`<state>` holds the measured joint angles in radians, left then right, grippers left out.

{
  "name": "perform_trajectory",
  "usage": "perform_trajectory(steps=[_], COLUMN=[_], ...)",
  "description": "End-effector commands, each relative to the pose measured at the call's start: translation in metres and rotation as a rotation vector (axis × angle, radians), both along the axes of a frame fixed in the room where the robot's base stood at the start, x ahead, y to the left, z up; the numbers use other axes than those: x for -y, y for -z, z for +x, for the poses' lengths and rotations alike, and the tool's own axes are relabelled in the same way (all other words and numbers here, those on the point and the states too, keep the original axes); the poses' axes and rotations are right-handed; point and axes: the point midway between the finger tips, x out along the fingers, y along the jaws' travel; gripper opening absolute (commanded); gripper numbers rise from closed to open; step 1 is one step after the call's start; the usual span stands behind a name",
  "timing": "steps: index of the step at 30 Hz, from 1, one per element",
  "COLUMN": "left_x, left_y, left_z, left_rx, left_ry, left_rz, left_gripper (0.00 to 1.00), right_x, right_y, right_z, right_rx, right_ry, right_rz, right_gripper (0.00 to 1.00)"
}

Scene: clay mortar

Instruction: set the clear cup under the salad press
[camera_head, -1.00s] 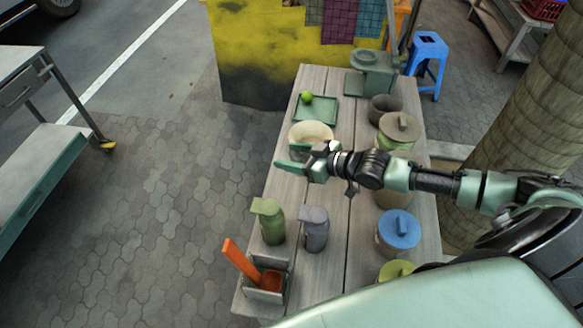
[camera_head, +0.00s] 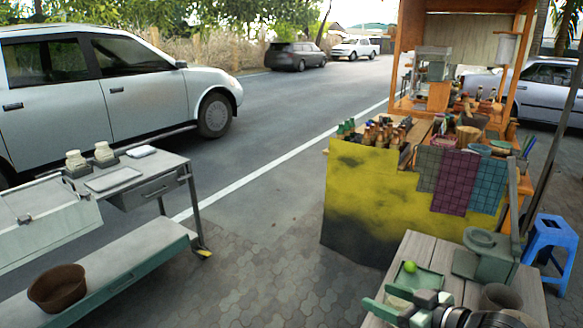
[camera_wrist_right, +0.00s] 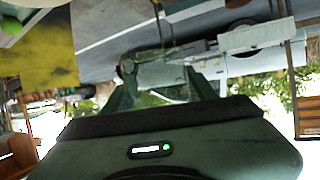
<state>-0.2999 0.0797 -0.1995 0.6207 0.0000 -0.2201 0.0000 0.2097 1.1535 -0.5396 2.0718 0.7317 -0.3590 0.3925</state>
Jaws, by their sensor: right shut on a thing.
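My right gripper (camera_head: 392,301) is at the bottom of the head view, over the near part of the wooden table (camera_head: 432,250). In the right wrist view its two green fingers (camera_wrist_right: 160,92) are closed around a see-through thing, which looks like the clear cup (camera_wrist_right: 160,98); its outline is faint. A grey-green device with a round top and an upright lever, which looks like the salad press (camera_head: 487,258), stands at the table's far right. The gripper is nearer and to its left, apart from it. My left gripper is not in view.
A dark pot (camera_head: 499,298) stands in front of the press. A blue stool (camera_head: 551,247) is at right, and a yellow-covered stall (camera_head: 365,205) stands behind the table.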

Motion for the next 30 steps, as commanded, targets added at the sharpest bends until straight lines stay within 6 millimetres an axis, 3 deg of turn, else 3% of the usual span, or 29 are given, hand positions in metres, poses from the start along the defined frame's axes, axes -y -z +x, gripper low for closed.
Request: perform_trajectory(steps=[4,10,21,30], left_x=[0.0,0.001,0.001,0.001], left_y=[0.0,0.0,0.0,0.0], left_z=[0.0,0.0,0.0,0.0], left_rx=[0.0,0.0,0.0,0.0], left_ry=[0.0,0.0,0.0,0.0], left_rz=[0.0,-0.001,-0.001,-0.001], left_gripper=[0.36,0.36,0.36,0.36], right_x=[-0.035,-0.058,-0.058,-0.047], right_y=[-0.018,-0.054,-0.122,-0.149], right_z=[0.001,0.002,-0.011,-0.026], right_rx=[0.009,0.01,0.01,0.005], right_ry=[0.023,0.126,0.377,0.524], right_rz=[0.011,0.012,0.011,0.004], right_gripper=[0.16,0.16,0.16,0.16])
